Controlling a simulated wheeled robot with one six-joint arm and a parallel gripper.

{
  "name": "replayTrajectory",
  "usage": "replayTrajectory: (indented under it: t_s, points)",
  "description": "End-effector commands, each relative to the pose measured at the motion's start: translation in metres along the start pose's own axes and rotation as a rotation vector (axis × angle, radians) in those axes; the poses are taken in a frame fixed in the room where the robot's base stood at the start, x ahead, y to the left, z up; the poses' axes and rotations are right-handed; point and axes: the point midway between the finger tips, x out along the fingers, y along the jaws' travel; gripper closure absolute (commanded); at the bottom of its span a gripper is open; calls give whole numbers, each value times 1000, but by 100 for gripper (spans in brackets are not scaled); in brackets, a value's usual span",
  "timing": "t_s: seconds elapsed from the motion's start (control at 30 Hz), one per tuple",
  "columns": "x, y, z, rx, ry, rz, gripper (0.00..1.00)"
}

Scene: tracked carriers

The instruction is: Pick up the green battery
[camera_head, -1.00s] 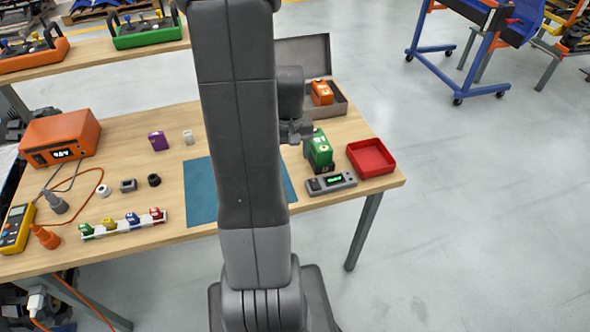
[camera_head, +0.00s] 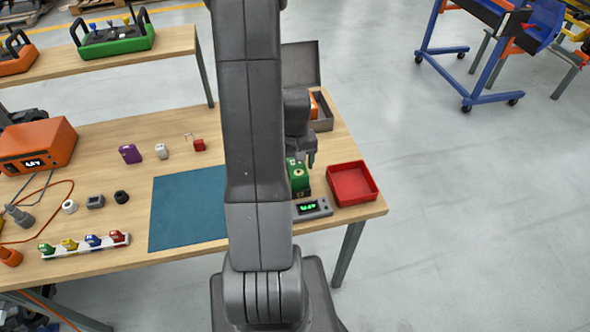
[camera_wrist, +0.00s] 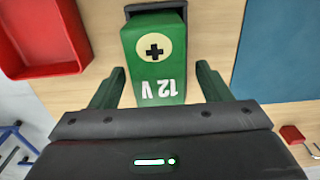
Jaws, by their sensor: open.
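The green battery (camera_head: 298,180) stands on the table, partly hidden by my arm in the head view. In the wrist view the green battery (camera_wrist: 155,60) shows a "12 V" mark and a round cream plus label on its green case, with a black part at its far end. My gripper (camera_wrist: 160,72) is open, with one finger on each side of the battery's near end and a gap on both sides. In the head view my gripper (camera_head: 309,160) is just above the battery; whether it touches cannot be told.
A red tray (camera_head: 374,180) stands right of the battery. A small meter with a green display (camera_head: 311,208) lies in front of it. An open grey case (camera_head: 324,124) is behind. A blue mat (camera_head: 188,210) lies to the left, with several small parts beyond it.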

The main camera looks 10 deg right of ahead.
Motion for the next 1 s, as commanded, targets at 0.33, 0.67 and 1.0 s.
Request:
replayTrajectory:
  t_s: [0.33,0.67,1.0]
  points:
    - [16,0,0,-1,0,0,29]
    - [16,0,0,-1,0,0,70]
    - [15,0,-1,-1,2,1,100]
